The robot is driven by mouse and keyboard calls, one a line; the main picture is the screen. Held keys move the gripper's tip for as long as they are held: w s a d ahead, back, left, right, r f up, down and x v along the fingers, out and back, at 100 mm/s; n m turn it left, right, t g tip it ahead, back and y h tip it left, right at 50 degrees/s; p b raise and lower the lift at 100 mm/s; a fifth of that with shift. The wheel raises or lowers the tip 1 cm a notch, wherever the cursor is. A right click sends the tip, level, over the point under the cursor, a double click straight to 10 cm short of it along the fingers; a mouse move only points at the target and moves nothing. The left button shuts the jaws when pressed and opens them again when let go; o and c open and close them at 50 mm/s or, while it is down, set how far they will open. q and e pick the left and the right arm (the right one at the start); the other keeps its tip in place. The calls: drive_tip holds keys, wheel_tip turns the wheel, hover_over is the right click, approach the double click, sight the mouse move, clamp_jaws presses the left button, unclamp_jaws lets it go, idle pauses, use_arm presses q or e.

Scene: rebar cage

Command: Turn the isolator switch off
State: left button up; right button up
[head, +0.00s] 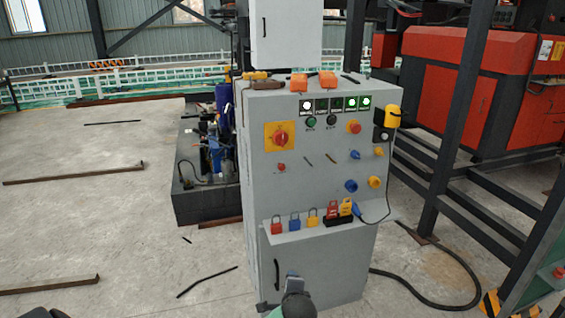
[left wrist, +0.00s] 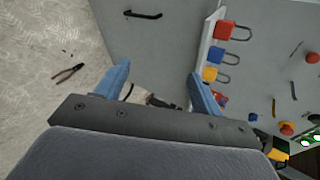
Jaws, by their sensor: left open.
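The isolator switch (head: 280,137) is a red rotary handle on a yellow square plate, at the upper left of the grey control cabinet's front in the head view. I cannot tell its exact handle angle. It is not visible in the left wrist view. My left gripper (left wrist: 158,72) shows two blue fingers spread apart with nothing between them. It faces the lower cabinet door, beside the padlock shelf and well below the switch. My right gripper is not in view.
Several buttons, knobs and lit indicators (head: 351,103) cover the panel. A black cable (head: 425,303) lies at right. Pliers (left wrist: 68,73) lie on the floor. Floor left of the cabinet is mostly open.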

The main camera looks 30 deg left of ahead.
use_arm(q)
drive_tip(key=w+a+r+m+t+y, duration=0.2)
drive_tip(key=w+a+r+m+y, duration=0.15)
drive_tip(key=w+r, duration=0.35)
drive_tip(key=w+a+r+m+t+y, duration=0.2)
drive_tip(key=w+a+r+m, duration=0.15)
drive_tip(key=w+r, duration=0.35)
drive_tip(key=m+t+y, duration=0.2)
drive_tip(key=m+y, duration=0.2)
drive_tip(key=y, duration=0.1)
approach(282, 143)
drive_tip(key=x, duration=0.2)
drive_tip(key=p+x, duration=0.1)
drive_tip(key=x, duration=0.5)
drive_tip(key=shift+w+a+r+p, duration=0.1)
drive_tip(key=shift+w+r+p, duration=0.1)
drive_tip(key=shift+p, duration=0.1)
drive_tip(key=shift+w+a+r, duration=0.2)
drive_tip(key=shift+w+a, duration=0.25)
drive_tip(key=shift+a, duration=0.1)
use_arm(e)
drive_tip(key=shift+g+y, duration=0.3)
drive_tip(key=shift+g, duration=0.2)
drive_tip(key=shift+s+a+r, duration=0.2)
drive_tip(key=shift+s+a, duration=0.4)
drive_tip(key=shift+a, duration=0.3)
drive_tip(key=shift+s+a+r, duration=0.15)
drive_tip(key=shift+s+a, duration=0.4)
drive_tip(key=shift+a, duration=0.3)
